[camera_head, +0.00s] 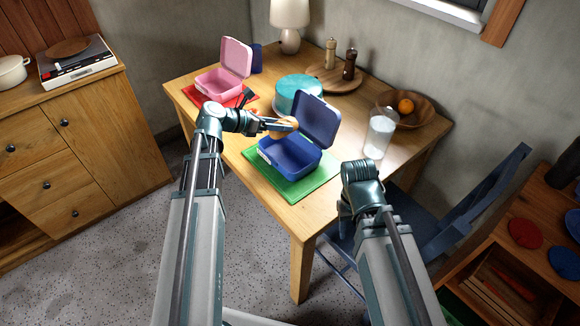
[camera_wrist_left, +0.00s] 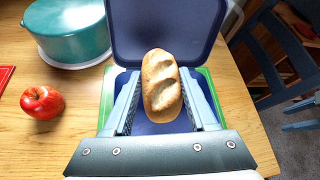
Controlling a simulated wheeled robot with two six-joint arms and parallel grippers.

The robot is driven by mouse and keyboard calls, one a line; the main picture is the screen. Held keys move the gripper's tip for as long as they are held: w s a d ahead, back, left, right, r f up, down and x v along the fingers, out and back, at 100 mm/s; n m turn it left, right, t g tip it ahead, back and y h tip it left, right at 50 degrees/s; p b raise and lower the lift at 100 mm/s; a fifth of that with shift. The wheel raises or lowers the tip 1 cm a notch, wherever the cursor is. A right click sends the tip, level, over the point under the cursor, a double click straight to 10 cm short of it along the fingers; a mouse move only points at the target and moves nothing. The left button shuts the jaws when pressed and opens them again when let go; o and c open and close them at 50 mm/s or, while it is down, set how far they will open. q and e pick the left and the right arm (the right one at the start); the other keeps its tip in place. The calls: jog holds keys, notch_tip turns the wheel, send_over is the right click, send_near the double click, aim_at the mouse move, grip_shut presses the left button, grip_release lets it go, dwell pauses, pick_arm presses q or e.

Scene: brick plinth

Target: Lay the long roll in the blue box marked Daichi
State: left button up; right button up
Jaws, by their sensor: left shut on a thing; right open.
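The long roll (camera_wrist_left: 161,85) is a golden, scored bread loaf. My left gripper (camera_head: 284,127) is shut on it, one finger on each side. In the wrist view the left gripper (camera_wrist_left: 162,98) holds it over the blue box (camera_wrist_left: 150,128). In the head view the roll (camera_head: 284,132) shows partly behind the fingers, above the blue box (camera_head: 290,158), which sits on a green mat (camera_head: 306,186) with its lid up. No name on the box is legible. My right gripper (camera_head: 360,178) is open, right of the box; its fingers are hard to make out.
A pink box (camera_head: 220,84) stands open on a red mat at the back left. A teal round tin (camera_head: 297,93) is behind the blue box. A glass jug (camera_head: 380,133) stands to its right. A red apple (camera_wrist_left: 42,102) lies left of the box in the wrist view.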

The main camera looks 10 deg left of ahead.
aim_at(282, 157)
pick_arm(q)
jog(key=shift+w+d+f, duration=0.15)
jog(key=shift+d+f, duration=0.05)
jog(key=shift+d, duration=0.1)
notch_tip(282, 157, down, 10)
jog(key=b, duration=1)
jog(key=shift+f+b, duration=0.25)
jog(key=shift+b, duration=0.1)
jog(key=o, duration=1)
jog(key=shift+s, duration=0.25)
jog(key=shift+o, duration=0.2)
jog(key=shift+r, duration=0.1)
